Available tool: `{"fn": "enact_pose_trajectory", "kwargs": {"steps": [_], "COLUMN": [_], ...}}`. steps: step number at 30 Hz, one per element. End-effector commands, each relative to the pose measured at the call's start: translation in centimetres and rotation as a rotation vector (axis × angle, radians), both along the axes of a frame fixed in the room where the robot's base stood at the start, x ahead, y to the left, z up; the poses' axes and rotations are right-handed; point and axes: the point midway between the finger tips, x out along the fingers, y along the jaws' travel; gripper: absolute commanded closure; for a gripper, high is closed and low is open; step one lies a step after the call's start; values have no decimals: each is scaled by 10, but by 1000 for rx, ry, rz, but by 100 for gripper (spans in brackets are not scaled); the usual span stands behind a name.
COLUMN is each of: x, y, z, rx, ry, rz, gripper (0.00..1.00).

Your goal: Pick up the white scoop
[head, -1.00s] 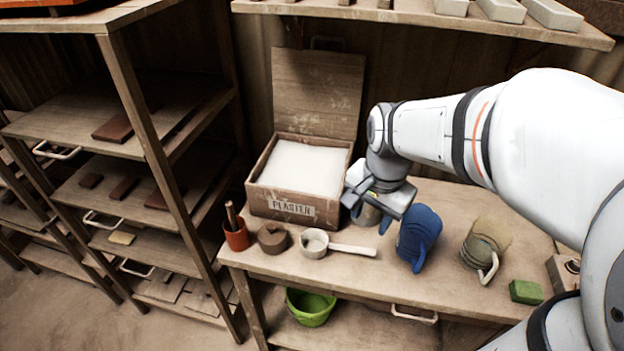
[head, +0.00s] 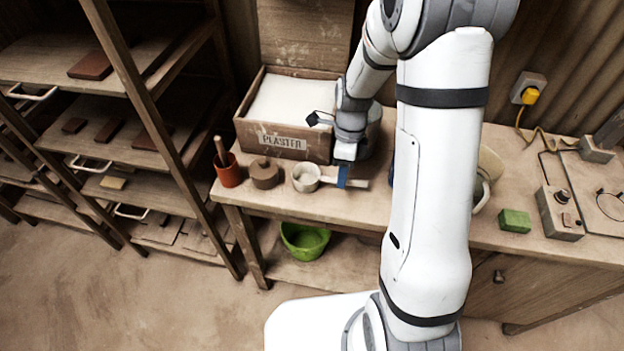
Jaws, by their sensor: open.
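The white scoop (head: 306,179) lies on the wooden bench near its front edge, in front of the plaster box (head: 275,139). Its round cup is at the left and its pale handle (head: 360,184) points right. My gripper (head: 343,174) is open and points down at the handle, just right of the cup. A blue fingertip shows in front of the handle; the other finger is hidden. I cannot tell whether the fingers touch the handle.
A green block (head: 515,221) and a control box (head: 559,214) are at the right. A green bucket (head: 304,241) sits on the lower shelf. My arm hides the middle bench.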

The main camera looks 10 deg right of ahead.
Motion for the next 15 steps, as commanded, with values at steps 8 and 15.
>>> {"fn": "enact_pose_trajectory", "kwargs": {"steps": [8, 15], "x": [-7, -7], "y": [2, 1], "z": [-32, -34], "rx": [1, 0], "ry": [2, 0], "rz": [1, 1], "gripper": [56, 57]}}
